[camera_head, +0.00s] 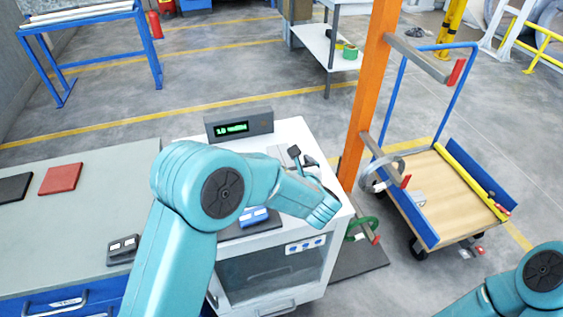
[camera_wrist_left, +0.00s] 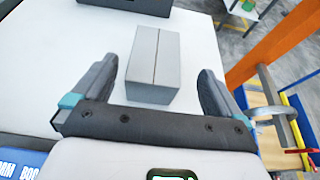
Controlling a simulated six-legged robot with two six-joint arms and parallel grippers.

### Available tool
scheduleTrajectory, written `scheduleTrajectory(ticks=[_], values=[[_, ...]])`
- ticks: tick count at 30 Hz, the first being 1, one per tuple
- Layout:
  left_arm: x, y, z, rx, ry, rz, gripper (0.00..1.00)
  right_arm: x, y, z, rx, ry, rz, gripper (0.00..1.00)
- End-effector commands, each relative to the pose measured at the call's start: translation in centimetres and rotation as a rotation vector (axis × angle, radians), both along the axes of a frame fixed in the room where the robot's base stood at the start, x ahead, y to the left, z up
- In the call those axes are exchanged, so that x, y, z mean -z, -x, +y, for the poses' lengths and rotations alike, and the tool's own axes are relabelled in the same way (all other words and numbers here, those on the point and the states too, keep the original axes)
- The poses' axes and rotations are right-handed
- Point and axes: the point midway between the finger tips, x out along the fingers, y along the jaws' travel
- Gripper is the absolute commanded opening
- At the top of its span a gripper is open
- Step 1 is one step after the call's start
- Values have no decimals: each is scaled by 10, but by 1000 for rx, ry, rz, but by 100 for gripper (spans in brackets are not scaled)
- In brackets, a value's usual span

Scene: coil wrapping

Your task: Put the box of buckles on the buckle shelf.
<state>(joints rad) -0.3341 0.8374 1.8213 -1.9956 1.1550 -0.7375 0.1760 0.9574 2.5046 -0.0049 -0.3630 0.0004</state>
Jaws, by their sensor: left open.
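A grey box (camera_wrist_left: 153,65) with a seam along its top lies on the white top of a cabinet (camera_wrist_left: 206,45). No label on it can be read. My left gripper (camera_wrist_left: 158,75) is open, with one finger on each side of the near part of the box; I cannot tell whether they touch it. In the head view my left gripper (camera_head: 310,160) is over the right part of the cabinet top, and my arm hides much of the area. I cannot tell which shelf is the buckle shelf. My right gripper is out of view.
A display unit (camera_head: 239,124) stands at the cabinet's back edge. An orange post (camera_head: 369,100) with side arms and hanging coils rises close on the right. A trolley (camera_head: 440,195) stands beyond it. A table with a white lower shelf (camera_head: 318,42) holds tape at the back.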

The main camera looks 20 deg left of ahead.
Motion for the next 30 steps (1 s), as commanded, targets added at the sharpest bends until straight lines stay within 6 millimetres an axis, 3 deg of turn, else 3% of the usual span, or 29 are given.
scheduleTrajectory(ticks=[15, 22, 23, 30], values=[[22, -42, 36, -2, -1, 0, 100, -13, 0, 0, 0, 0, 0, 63], [23, -43, 36, -1, -2, 0, 100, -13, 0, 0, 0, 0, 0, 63], [23, -43, 36, -1, -2, 0, 94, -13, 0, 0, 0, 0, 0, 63], [22, -44, 36, -1, -1, -3, 17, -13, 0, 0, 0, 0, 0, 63]])
